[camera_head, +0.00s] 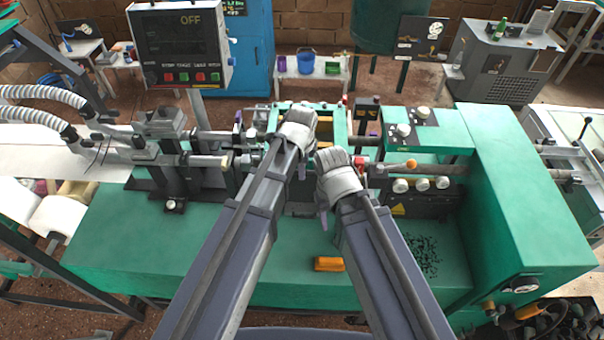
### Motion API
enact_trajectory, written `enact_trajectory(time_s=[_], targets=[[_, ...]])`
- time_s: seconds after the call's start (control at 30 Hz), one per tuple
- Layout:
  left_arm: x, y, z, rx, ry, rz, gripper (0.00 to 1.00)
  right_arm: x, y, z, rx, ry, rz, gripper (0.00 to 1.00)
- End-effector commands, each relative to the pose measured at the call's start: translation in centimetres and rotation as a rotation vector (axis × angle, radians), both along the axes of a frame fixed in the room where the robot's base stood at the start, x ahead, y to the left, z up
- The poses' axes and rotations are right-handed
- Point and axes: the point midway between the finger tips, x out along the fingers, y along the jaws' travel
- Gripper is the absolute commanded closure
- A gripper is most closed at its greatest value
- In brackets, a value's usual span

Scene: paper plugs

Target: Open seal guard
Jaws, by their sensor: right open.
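A green frame (341,124) with an open middle stands at the centre of the machine and looks like the seal guard. I cannot tell for sure whether it is open or shut. My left gripper (304,113) is at the frame's left side, where its white wrist covers part of the frame. Its fingers are hidden, so its jaws cannot be read. My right gripper (333,156) is open, just in front of the frame and a little to its right. Its wrist hides most of the fingers, and I see nothing held in it.
The green machine bed (140,240) spreads around both arms. A control panel (180,45) reading OFF stands at the left. An orange block (328,264) lies on the bed between my forearms. A green housing (515,190) with knobs beside it closes off the right.

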Motion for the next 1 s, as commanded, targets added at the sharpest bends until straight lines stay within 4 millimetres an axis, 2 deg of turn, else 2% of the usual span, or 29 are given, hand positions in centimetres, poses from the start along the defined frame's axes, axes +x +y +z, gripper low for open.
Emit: enact_trajectory(time_s=[0.03, 0.3, 0.7, 1.0], targets=[[0.08, 0.0, -0.48, 0.0, 0.0, 0.0, 0.55, 0.0, 0.0, -0.48, 0.0, 0.0, 0.001, 0.5], [0.09, 0.02, -0.38, 0.0, 0.0, 0.0, 0.55, 0.0, 0.0, -0.38, 0.0, 0.0, 0.002, 0.5], [0.09, 0.01, -0.39, 0.0, 0.0, 0.0, 0.99, 0.0, 0.0, -0.39, 0.0, 0.0, 0.002, 0.5], [0.1, 0.01, -0.39, 0.0, 0.0, 0.0, 1.0, 0.0, -0.01, -0.39, 0.0, 0.0, 0.002, 0.5]])
